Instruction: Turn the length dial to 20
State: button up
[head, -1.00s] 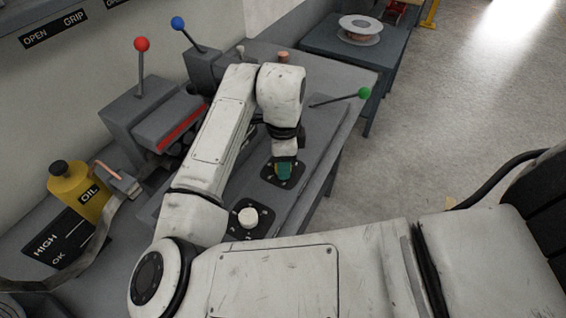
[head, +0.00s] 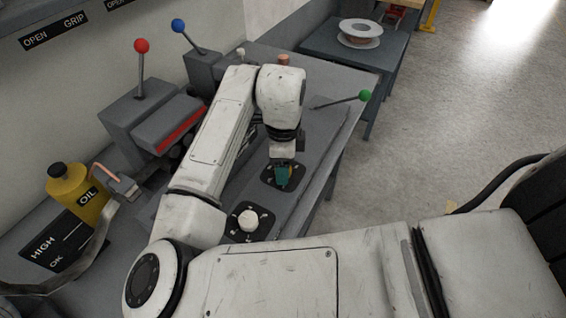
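A dial on a dark plate (head: 268,183) lies on the grey bench panel; its knob is hidden by my gripper. My gripper (head: 283,182) points down over the middle of that plate, with its teal fingertips at the knob's place. I cannot tell whether the fingers are apart or closed on the knob. A second dial with a round cream knob (head: 248,220) on a dark marked plate (head: 236,234) sits nearer to me, clear of the gripper. The dial markings are too small to read, so which one is the length dial does not show.
A green-knobbed lever (head: 364,96) stands right of my gripper. Red-knobbed (head: 142,45) and blue-knobbed (head: 178,25) levers stand at the left. A yellow oil bottle (head: 85,192) is at the far left. A coil spool (head: 360,32) rests on a farther table. Floor at right is open.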

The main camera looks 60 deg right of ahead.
jog(key=shift+o, duration=0.5)
notch_tip(320, 180, up, 11)
jog(key=shift+s+f, duration=0.1)
jog(key=shift+f, duration=0.05)
dwell(0.7)
